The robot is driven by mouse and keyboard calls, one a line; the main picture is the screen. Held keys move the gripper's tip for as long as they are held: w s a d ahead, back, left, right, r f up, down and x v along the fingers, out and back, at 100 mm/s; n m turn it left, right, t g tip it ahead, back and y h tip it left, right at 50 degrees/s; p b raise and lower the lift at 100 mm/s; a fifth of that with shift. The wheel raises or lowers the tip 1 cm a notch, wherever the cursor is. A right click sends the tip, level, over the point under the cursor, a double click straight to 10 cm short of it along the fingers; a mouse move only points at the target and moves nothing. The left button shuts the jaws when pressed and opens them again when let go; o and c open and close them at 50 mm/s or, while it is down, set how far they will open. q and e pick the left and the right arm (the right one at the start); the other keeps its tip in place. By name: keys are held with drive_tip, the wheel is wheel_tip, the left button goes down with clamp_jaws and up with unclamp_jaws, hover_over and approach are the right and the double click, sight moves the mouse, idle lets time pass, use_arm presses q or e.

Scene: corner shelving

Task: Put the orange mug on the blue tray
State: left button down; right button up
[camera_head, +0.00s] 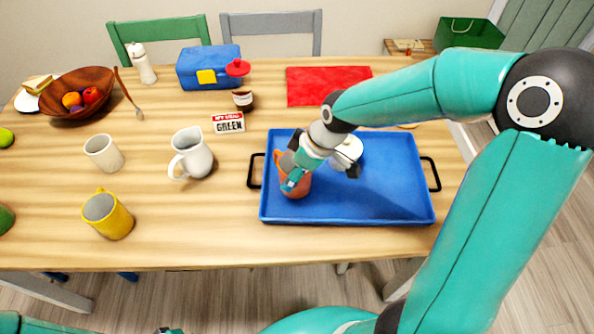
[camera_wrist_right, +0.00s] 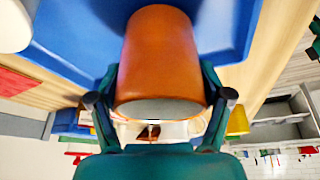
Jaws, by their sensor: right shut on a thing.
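The orange mug (camera_head: 299,187) is at the left part of the blue tray (camera_head: 385,200) in the head view, upright or nearly so. I cannot tell whether its base touches the tray. My right gripper (camera_head: 292,178) is shut on the mug and hides part of it. In the right wrist view the mug (camera_wrist_right: 160,60) fills the middle, between the two fingers (camera_wrist_right: 160,103), with the tray (camera_wrist_right: 75,35) behind it. Of my left arm, only small parts show at the bottom left edge of the head view; its fingers cannot be made out.
A white plate or bowl (camera_head: 350,148) is on the tray, partly behind my right wrist. A white jug (camera_head: 192,154), a cream cup (camera_head: 104,153) and a yellow mug (camera_head: 110,218) stand left of the tray. A small sign (camera_head: 229,123) stands behind. The tray's right half is clear.

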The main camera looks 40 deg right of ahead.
drive_tip(key=shift+f, duration=0.4)
drive_tip(key=shift+f, duration=0.15)
drive_tip(key=o, duration=1.3)
drive_tip(key=shift+s+d+r, duration=0.1)
drive_tip(key=shift+d+r, duration=0.05)
drive_tip(key=shift+r, duration=0.45)
drive_tip(key=p+v, duration=0.1)
drive_tip(key=v, duration=1)
drive_tip(key=shift+s, duration=0.15)
